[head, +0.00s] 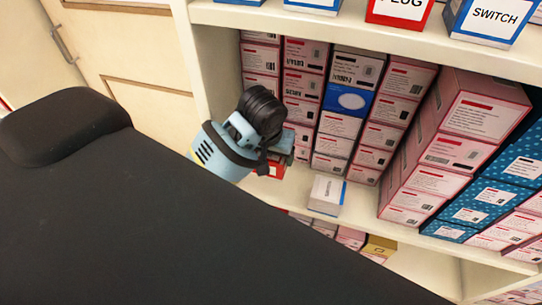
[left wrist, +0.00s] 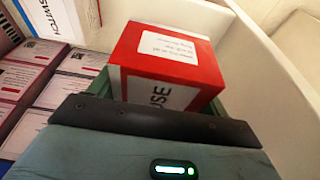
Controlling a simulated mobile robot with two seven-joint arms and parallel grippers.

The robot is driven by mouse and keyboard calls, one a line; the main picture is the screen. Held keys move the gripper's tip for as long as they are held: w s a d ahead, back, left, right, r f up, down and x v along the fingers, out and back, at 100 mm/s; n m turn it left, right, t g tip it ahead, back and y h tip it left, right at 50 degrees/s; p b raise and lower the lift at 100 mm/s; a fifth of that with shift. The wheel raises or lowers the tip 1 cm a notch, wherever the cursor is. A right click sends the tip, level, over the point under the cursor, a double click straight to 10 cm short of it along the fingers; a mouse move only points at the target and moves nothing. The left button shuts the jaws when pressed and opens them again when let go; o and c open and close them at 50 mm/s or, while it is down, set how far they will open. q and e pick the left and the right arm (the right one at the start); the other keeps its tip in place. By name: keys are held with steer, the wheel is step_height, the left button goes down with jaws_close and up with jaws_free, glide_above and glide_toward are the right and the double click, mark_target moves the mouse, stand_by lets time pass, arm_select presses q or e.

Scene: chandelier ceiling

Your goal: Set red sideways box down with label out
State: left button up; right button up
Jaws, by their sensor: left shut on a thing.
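The red box (left wrist: 172,58) is in my left gripper (left wrist: 158,122), seen close up in the left wrist view. Its red face with small white print shows, and a white label face ending in "USE" is partly hidden by the gripper's dark edge. In the head view a little of the red box (head: 277,170) shows beneath my left gripper (head: 279,152), at the left part of the shelf (head: 367,215). The gripper is shut on it. I cannot tell whether the box touches the shelf. My right gripper is not in view.
Stacked pink boxes (head: 305,84) stand behind the gripper. A white-and-blue box (head: 327,194) stands alone at the shelf front, just right of it. The upper shelf edge (head: 370,38) runs overhead, and the left side wall (head: 213,70) is close. Bare shelf lies between.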

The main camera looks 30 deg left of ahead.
mark_target(280, 162)
arm_select(q)
steer(key=shift+m, duration=0.7)
steer(key=d+r, duration=0.1)
steer(key=r, duration=0.2)
steer(key=d+r, duration=0.1)
steer(key=r, duration=0.1)
steer(key=shift+s+d, duration=0.15)
steer(key=shift+d, duration=0.2)
steer(key=s, duration=0.1)
steer(key=s+d+r+m, duration=0.1)
steer(key=s, duration=0.1)
steer(key=shift+d+r, duration=0.2)
steer(key=shift+r, duration=0.1)
steer(key=shift+s+r+h, duration=0.1)
steer(key=shift+s+h, duration=0.2)
steer(key=shift+s, duration=0.15)
steer(key=shift+w, duration=0.1)
